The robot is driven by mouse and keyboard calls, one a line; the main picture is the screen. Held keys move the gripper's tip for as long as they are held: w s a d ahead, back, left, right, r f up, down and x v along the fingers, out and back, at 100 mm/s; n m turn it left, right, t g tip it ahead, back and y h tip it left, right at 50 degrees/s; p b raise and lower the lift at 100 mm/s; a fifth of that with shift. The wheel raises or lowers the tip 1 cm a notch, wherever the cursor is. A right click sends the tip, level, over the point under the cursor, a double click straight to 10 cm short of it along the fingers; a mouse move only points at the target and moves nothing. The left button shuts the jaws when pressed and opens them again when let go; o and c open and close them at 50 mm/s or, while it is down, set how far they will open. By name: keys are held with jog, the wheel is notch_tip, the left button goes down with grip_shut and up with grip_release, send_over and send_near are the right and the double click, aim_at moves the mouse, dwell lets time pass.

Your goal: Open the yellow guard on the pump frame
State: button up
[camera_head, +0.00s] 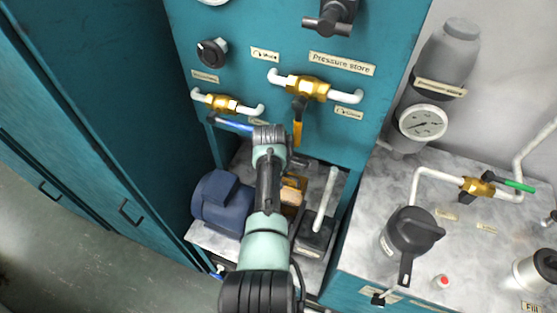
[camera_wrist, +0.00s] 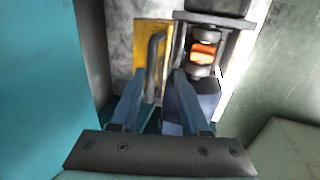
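In the wrist view, the yellow guard (camera_wrist: 140,48) shows as a flat yellow panel with a grey bar handle (camera_wrist: 153,62) along its right side. To its right is the dark pump frame (camera_wrist: 232,45), with an orange and grey coupling (camera_wrist: 203,52) visible inside. My gripper (camera_wrist: 159,73) is open, its blue fingers pointing towards the guard. The handle's lower end shows between the fingertips; I cannot tell whether they touch it. In the head view, a small part of the yellow guard (camera_head: 298,182) shows beside my arm, which hides my gripper.
A blue motor (camera_head: 222,203) stands left of my arm on the marble shelf. Above are the teal panel's valves, with a hanging yellow lever (camera_head: 297,132). Teal walls flank the recess.

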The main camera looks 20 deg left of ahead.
jog(key=v, duration=1)
jog(key=shift+r+p, duration=0.2)
jog(key=shift+p, duration=0.25)
